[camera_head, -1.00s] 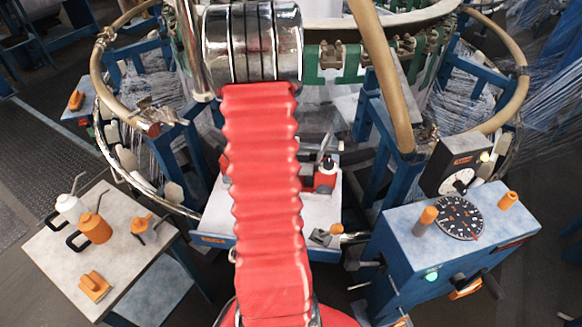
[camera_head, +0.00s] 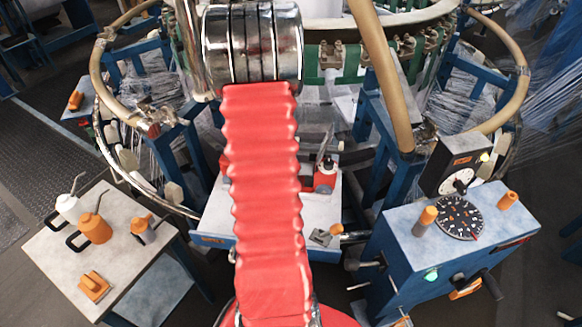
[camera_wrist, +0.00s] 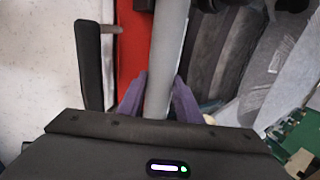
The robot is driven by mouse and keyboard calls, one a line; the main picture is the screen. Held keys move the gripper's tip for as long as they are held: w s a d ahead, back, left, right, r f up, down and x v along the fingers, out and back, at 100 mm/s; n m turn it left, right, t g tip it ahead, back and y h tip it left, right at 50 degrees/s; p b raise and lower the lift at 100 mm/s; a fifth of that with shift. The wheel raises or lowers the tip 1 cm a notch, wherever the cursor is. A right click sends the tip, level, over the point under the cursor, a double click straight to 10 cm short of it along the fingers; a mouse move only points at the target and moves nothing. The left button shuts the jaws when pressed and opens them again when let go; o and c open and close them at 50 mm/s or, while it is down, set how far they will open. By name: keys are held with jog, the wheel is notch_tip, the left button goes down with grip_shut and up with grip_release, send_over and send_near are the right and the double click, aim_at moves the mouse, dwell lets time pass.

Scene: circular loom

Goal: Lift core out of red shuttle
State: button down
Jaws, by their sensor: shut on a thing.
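In the wrist view, my gripper (camera_wrist: 158,95) has its purple fingers on both sides of a long pale grey cylinder, the core (camera_wrist: 168,45). The fingers are shut on it. The red shuttle (camera_wrist: 130,55) shows as a red strip left of the core. I cannot tell whether the core still touches the shuttle. In the head view, my red arm covers my gripper and the core. A small red part (camera_head: 325,178) shows right of the arm above the pale work shelf (camera_head: 215,215); I cannot tell whether it is the shuttle.
A blue control cabinet (camera_head: 400,255) with a dial stands close on the right. A side table (camera_head: 60,245) with oil cans stands on the left. The loom's curved tan rails (camera_head: 385,75) and blue posts stand around the shelf. A black handle (camera_wrist: 90,65) is left of the core.

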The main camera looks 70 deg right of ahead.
jog(key=shift+r, duration=0.6)
jog(key=c, duration=1.2)
grip_release()
jog(key=shift+a+r, duration=0.1)
jog(key=shift+r, duration=0.05)
jog(key=v, duration=1.3)
jog(key=shift+a, duration=0.15)
jog(key=shift+s+r, duration=0.1)
dwell(0.8)
